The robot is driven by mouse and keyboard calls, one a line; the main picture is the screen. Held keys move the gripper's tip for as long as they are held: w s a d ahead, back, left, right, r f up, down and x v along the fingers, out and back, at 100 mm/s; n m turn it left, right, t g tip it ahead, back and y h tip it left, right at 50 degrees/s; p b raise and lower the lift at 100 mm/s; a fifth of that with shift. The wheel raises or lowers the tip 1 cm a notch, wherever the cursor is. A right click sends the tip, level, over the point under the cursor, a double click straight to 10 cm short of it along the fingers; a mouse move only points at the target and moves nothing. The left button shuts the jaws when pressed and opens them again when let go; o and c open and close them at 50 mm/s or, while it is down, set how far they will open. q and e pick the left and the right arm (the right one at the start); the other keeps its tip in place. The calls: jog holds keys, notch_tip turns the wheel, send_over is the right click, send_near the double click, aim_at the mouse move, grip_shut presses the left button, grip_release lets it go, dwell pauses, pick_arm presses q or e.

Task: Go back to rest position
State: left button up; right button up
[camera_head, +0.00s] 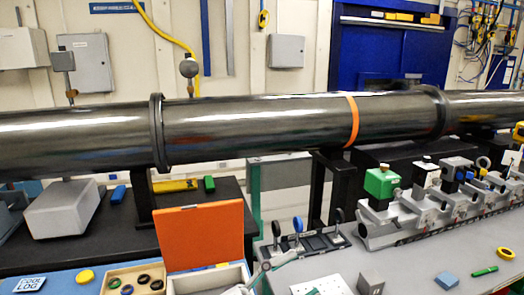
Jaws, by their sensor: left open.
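Only a small part of my left gripper (268,272) shows, at the bottom edge in the middle, as thin grey-green links. It is open, and I see nothing between its fingers. It is just right of an open box (210,279) with a raised orange lid (203,236), close to the box's right edge; I cannot tell whether they touch.
A long dark beam pipe (250,127) with an orange band crosses the view above the tables. A rail with optics mounts (383,185) stands right.

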pick_arm(q)
jog(key=w+a+n+t+y, duration=0.5)
jog(key=a+n+t+y, duration=0.35)
jog(key=n+t, duration=0.45)
jog(key=w+a+f+n+y, duration=0.3)
jog(key=a+f+n+y, duration=0.55)
jog(key=a+y, duration=0.2)
jog(key=s+a+f+n+g+y, duration=0.1)
jog(key=s+a+f+g+y, duration=0.15)
jog(key=f, duration=0.35)
jog(key=s+a+f+n+g+y, duration=0.1)
jog(key=s+a+f+g+y, duration=0.15)
jog(key=f, duration=0.35)
jog(key=s+a+f+m+g+h, duration=0.1)
jog(key=s+f+g, duration=0.55)
jog(key=s, duration=0.35)
jog(key=s+a+f+g+h, duration=0.1)
jog(key=s+f+g, duration=0.5)
jog(key=s, duration=0.4)
jog(key=s+f+x, duration=0.1)
jog(key=s+x, duration=0.2)
jog(key=x, duration=1.1)
jog(key=s+x, duration=0.3)
jog(key=x, duration=1.1)
jog(key=s+a+f+g, duration=0.1)
jog(key=s+a+f, duration=0.2)
jog(key=s+f, duration=1.3)
jog(key=shift+s+b, duration=0.35)
jog(key=shift+b, duration=0.1)
